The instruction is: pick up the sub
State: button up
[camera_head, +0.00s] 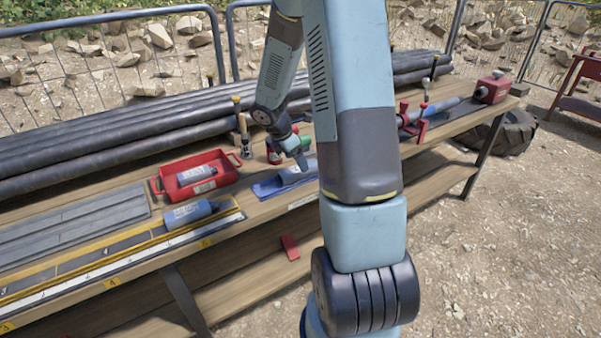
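Several short blue-grey cylinders that look like subs are on the wooden bench. One cylinder (197,174) lies in a red tray (157,187). Another cylinder (187,214) lies in front of that tray, by the yellow-edged measuring strip. A third cylinder (295,174) lies on a blue holder (264,190), partly hidden by my arm at its right. I cannot tell which of them is the task's sub. My gripper (303,164) points down at or just above the third cylinder. Its fingers are too small to tell open from shut, and contact is unclear.
Long dark pipes (100,145) line the back of the bench. A red vise (415,125) holds a rod at right. A red block (289,247) lies on the lower shelf.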

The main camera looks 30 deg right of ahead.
jog(key=shift+x, duration=2.2)
jog(key=shift+a, duration=0.1)
jog(key=shift+c, duration=0.4)
jog(key=c, duration=1.5)
